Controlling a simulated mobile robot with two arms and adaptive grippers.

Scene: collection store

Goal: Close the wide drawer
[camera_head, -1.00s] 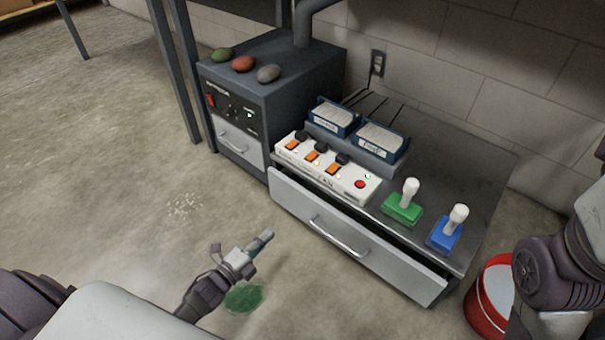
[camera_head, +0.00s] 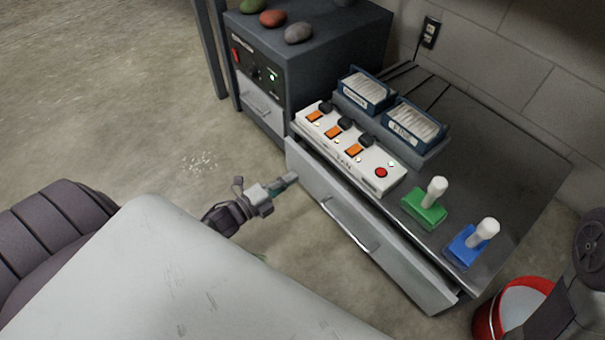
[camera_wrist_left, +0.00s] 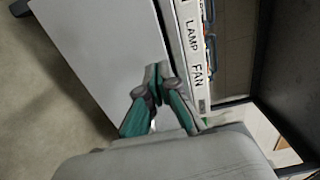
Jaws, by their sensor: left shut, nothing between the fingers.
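The wide drawer (camera_head: 318,188) is the light grey front with a long bar handle (camera_head: 347,226), below the dark bench top (camera_head: 480,170). It stands partly open, with a dark gap behind its upper edge. My left gripper (camera_head: 292,179) is shut and empty, at the left end of the drawer front. In the left wrist view its fingertips (camera_wrist_left: 158,72) are together in front of the pale drawer panel (camera_wrist_left: 105,45). I cannot tell whether they touch it. My right gripper is not in view; only part of my right arm shows at the right edge.
A white switch panel (camera_head: 350,150), two blue card trays (camera_head: 367,92) and green (camera_head: 425,212) and blue (camera_head: 464,248) joystick-like blocks stand on the bench. A dark cabinet (camera_head: 330,60) with a small drawer is at the left. A red bucket (camera_head: 490,322) stands at the lower right.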

